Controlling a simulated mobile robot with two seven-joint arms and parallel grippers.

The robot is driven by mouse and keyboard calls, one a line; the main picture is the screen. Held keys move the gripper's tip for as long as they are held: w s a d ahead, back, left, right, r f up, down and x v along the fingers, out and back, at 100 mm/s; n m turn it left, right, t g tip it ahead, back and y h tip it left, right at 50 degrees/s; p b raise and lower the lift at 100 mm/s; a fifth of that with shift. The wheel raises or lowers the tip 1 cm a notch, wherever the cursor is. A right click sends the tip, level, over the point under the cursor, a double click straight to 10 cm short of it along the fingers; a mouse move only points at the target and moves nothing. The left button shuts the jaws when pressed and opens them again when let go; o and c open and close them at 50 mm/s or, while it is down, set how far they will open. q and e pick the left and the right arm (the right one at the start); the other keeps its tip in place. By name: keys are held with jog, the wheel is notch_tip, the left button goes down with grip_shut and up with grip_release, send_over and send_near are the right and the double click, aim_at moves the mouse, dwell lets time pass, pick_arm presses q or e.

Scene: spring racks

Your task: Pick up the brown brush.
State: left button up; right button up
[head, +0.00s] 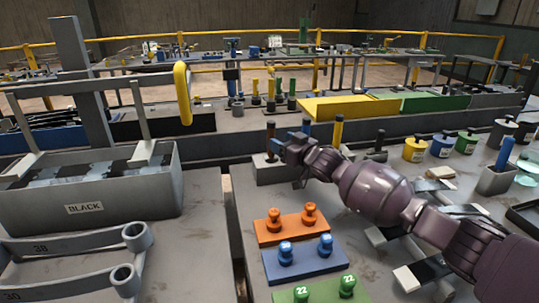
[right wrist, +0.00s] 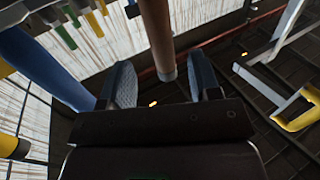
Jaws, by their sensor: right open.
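The brown brush stands upright in a grey holder (head: 262,172) in the head view, with its brown handle (head: 270,131) sticking up. My right gripper (head: 285,147) is just right of the handle, its jaws open. In the right wrist view the brown handle (right wrist: 157,35) comes down from the top, and its end lies between the two spread fingers (right wrist: 162,84). The brush's lower part is hidden in the holder. My left gripper is in neither view.
A blue handle (head: 306,127) stands close behind my right gripper, with a yellow one (head: 338,131) and a black one (head: 380,140) farther right. Orange (head: 290,226) and blue (head: 305,263) blocks with knobs lie in front. A bin labelled BLACK (head: 120,208) stands left.

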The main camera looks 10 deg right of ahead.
aim_at(268, 136)
jog(key=shift+x, duration=0.85)
jog(key=w+a+b, duration=0.1)
jog(key=w, duration=0.1)
jog(key=w+a+f+b, duration=0.1)
jog(key=shift+w+a+f, duration=0.1)
jog(key=shift+w, duration=0.3)
jog(key=shift+w+a+r, duration=0.15)
jog(key=shift+w+r, duration=0.15)
jog(key=shift+w, duration=0.1)
jog(key=c, duration=1)
